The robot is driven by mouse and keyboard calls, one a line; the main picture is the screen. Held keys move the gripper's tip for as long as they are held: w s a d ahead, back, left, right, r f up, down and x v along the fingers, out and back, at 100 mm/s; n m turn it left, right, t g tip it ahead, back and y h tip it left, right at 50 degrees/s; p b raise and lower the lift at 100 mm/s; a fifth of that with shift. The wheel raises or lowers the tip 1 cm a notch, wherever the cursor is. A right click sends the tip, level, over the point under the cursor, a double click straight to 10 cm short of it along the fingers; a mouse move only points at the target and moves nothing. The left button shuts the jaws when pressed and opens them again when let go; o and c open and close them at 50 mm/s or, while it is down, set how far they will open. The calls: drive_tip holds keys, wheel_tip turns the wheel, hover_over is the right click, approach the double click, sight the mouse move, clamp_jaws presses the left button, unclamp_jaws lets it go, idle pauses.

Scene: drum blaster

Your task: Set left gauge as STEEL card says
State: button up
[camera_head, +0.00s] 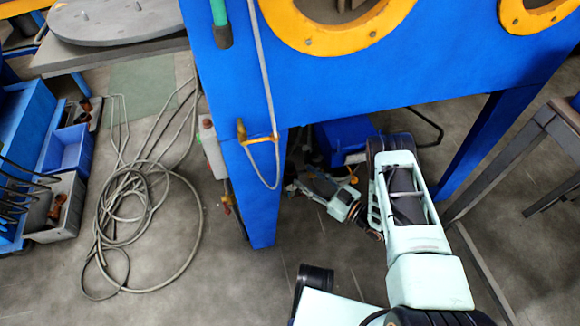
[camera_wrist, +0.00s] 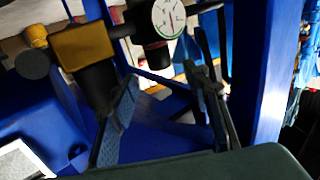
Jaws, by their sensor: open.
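A round white gauge (camera_wrist: 168,17) with red and green marks on its dial shows at the top of the wrist view, on a dark fitting. I cannot read its value or tell if it is the left gauge. A yellow block (camera_wrist: 83,45) with dark cylindrical parts sits left of it. My gripper (camera_wrist: 163,82) is open, its fingers apart and empty, below the gauge. In the head view my gripper (camera_head: 302,184) is low beneath the blue machine, partly in shadow. I cannot make out a STEEL card in either view.
The blue machine (camera_head: 330,85) has legs on both sides of my arm. A blue post (camera_wrist: 262,70) stands right of my fingers. A coiled hose (camera_head: 135,200) lies on the floor, near blue bins (camera_head: 68,150). A grey metal frame (camera_head: 500,150) stands at right.

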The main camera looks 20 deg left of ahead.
sight(290, 170)
drive_tip(key=b+x, duration=0.2)
drive_tip(key=x, duration=0.6)
drive_tip(key=shift+d, duration=0.1)
drive_tip(key=c, duration=1.2)
drive_tip(key=shift+o, duration=0.2)
drive_tip(key=shift+m+t, duration=0.3)
drive_tip(key=m+t+h+p, duration=0.2)
drive_tip(key=t, duration=0.1)
drive_tip(key=shift+f+m+t+h, duration=0.1)
drive_tip(key=shift+m+t+h, duration=2.3)
drive_tip(key=shift+h, duration=0.3)
